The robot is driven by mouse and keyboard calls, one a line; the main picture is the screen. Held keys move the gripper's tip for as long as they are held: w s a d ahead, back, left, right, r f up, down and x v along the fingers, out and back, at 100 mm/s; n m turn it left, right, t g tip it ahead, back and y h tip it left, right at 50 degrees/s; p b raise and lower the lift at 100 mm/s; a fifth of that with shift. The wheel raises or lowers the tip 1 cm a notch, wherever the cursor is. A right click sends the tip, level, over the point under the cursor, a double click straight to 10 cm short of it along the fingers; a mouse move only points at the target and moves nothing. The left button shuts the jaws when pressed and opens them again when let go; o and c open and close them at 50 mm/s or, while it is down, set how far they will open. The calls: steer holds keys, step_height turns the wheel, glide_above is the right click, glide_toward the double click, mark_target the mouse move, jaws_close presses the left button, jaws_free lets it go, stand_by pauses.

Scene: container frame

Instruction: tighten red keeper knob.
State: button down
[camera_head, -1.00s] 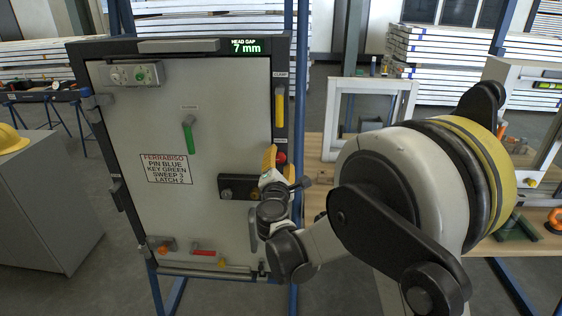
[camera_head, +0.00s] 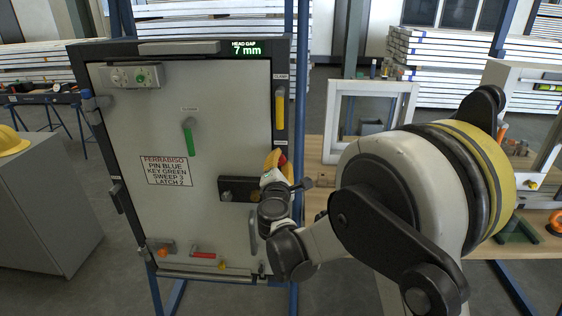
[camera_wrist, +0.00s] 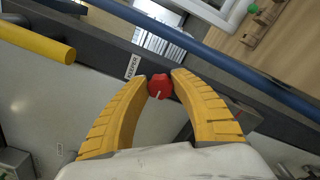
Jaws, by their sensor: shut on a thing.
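The red keeper knob (camera_wrist: 159,88) sits on the dark frame edge beside a "KEEPER" label, with a pale line on its face. My gripper (camera_wrist: 161,76) has its yellow fingers on either side of the knob and is shut on it at the fingertips. In the head view my gripper (camera_head: 276,161) is at the right edge of the grey door panel (camera_head: 225,115). The fingers hide most of the knob there, with only a bit of red showing.
A yellow clamp handle (camera_head: 280,108) is above the knob, and also shows in the wrist view (camera_wrist: 40,42). A dark latch block (camera_head: 236,189) is left of my gripper. A wooden workbench (camera_head: 318,150) stands to the right, behind my arm.

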steer(key=m, duration=0.4)
steer(key=shift+f+m+b, duration=0.1)
steer(key=shift+m+b, duration=0.3)
steer(key=m, duration=0.4)
steer(key=m+b, duration=0.1)
steer(key=m, duration=0.4)
steer(key=shift+f, duration=0.1)
steer(key=m, duration=0.4)
steer(key=shift+m, duration=0.3)
steer(key=c, duration=1.1)
jaws_free()
steer(key=shift+o, duration=0.2)
